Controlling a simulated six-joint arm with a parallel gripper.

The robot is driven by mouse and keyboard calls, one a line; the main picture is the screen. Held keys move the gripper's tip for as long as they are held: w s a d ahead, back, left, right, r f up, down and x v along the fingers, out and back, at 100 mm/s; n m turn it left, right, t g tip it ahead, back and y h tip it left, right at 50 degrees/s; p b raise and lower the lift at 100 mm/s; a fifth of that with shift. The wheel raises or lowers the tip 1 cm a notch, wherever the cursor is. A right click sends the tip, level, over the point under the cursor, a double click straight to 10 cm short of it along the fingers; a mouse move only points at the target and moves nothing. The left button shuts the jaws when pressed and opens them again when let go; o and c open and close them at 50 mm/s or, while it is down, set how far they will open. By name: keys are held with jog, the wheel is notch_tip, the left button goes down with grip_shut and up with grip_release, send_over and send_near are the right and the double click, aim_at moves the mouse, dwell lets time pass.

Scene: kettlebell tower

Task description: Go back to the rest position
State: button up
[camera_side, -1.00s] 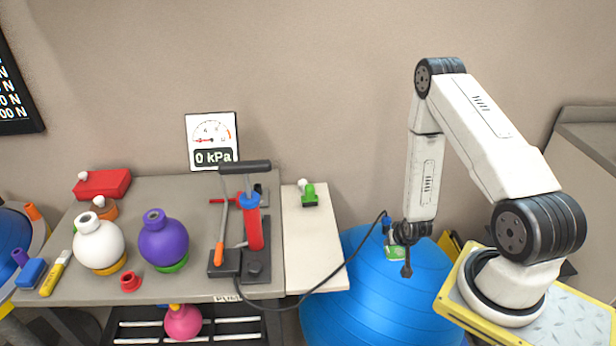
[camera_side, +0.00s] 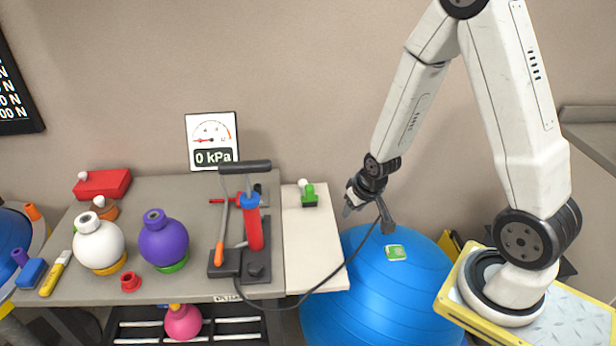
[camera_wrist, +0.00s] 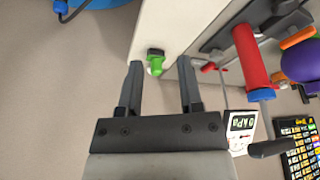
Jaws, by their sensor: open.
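My gripper (camera_side: 366,212) is in the air above the blue ball, to the right of the light side board. Its two fingers are apart with nothing between them. In the wrist view my gripper (camera_wrist: 158,82) is open and empty, with the green valve piece seen past the fingers. The big blue ball (camera_side: 370,300) stands on the floor with a green-and-white patch (camera_side: 395,252) on its top. A black hose runs from the pump toward the gripper; where its far end sits is partly hidden.
The pump (camera_side: 252,225), a white ball (camera_side: 98,245) and a purple ball (camera_side: 163,240) stand on the grey table (camera_side: 195,200). A green valve piece (camera_side: 309,194) sits on the light board (camera_side: 312,240). A gauge (camera_side: 212,142) reads 0 kPa. The air above the table is clear.

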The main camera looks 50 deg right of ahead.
jog(key=s+a+r+n+g+y, duration=0.1)
jog(key=s+a+r+n, duration=0.2)
jog(key=a+r, duration=0.6)
jog(key=shift+s+a+r+n, duration=0.3)
jog(key=shift+s+r, duration=0.15)
jog(key=shift+s, duration=0.7)
